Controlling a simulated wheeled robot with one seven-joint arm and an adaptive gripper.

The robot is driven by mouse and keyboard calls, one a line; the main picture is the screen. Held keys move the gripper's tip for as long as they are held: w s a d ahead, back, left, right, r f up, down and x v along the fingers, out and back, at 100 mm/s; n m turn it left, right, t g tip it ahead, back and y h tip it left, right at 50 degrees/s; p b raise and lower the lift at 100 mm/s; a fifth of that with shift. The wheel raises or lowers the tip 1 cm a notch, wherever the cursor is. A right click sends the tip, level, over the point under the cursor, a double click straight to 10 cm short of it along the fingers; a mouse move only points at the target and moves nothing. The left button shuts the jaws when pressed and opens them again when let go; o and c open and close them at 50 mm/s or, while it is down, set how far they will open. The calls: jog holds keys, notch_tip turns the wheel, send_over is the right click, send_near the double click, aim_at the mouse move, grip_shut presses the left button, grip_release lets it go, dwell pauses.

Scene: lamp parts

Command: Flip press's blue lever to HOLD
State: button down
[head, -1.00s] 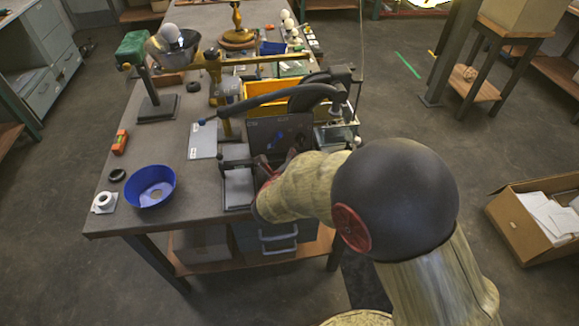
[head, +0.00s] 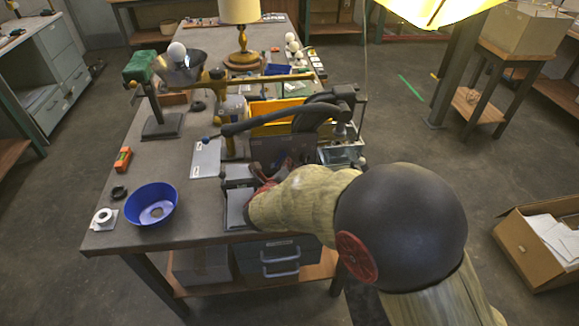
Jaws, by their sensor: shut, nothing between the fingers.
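The press stands on the bench, with a long dark handle arm (head: 265,122) ending in a blue ball at the left. Its dark upright panel (head: 263,148) faces me. A small bit of blue shows low on the panel beside my fingers; I cannot make out the blue lever's position or the HOLD marking. My gripper (head: 282,170), with reddish parts, is in front of the panel, close to it. Its fingers are shut and mostly hidden by my own wrist. I cannot tell whether they touch the lever.
A blue bowl (head: 152,204), a white ring part (head: 103,217), a black ring (head: 119,192) and an orange level (head: 122,160) lie left on the bench. A yellow bin (head: 272,108) is behind the press. An open carton (head: 540,245) is on the floor at right.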

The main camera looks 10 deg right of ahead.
aim_at(280, 156)
jog(key=shift+a+r+n+h+p, duration=0.3)
jog(key=shift+n+p, duration=0.2)
jog(key=shift+p, duration=0.55)
jog(key=n+h+p, duration=0.1)
jog(key=p, duration=0.2)
jog(key=shift+a+r+t, duration=0.35)
jog(key=shift+r+t, duration=0.05)
jog(key=a+n+t+h+p, duration=0.1)
jog(key=n+p, duration=0.1)
jog(key=p, duration=0.1)
jog(key=a+n+t+h+p, duration=0.1)
jog(key=n+p, duration=0.1)
jog(key=p, duration=0.2)
jog(key=shift+a+r+n, duration=0.3)
jog(key=shift+r+n, duration=0.1)
jog(key=shift+a+n+t+h+p, duration=0.3)
jog(key=shift+a+n+t+p, duration=0.35)
jog(key=shift+n, duration=0.35)
jog(key=shift+f, duration=0.1)
